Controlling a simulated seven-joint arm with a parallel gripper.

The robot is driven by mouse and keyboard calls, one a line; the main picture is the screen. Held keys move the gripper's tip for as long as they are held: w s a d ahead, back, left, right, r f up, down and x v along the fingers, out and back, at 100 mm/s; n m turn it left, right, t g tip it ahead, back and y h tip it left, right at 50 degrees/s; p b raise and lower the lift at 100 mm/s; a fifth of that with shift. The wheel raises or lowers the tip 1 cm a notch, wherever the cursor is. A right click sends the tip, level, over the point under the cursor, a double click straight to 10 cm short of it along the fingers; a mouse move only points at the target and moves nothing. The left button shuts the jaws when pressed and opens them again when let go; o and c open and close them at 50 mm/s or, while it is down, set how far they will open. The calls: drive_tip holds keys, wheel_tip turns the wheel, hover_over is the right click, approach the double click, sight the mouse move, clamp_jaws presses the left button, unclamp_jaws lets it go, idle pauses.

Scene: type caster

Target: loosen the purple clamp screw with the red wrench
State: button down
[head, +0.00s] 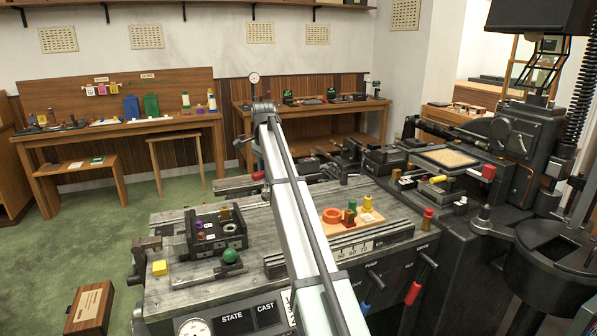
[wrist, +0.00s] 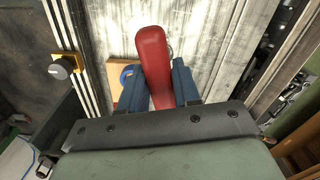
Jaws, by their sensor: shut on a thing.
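My gripper (wrist: 156,82) shows in the wrist view with its two blue fingers on either side of the red wrench (wrist: 152,52). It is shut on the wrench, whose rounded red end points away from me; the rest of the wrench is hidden. A small purple piece (head: 201,236), probably the clamp screw, sits in the black fixture (head: 234,239) on the left of the bench. I cannot see the purple screw in the wrist view.
Grey bench top (head: 186,297) is bare at the front left.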

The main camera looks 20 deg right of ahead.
drive_tip(key=w+a+r+n, duration=0.1)
drive_tip(key=a+n, duration=0.7)
drive_tip(key=a, duration=1.5)
drive_tip(key=shift+w+a, duration=0.4)
drive_tip(key=shift+w, duration=0.15)
drive_tip(key=shift+f, duration=0.15)
drive_tip(key=shift+f, duration=2.1)
drive_tip(key=shift+f, duration=1.4)
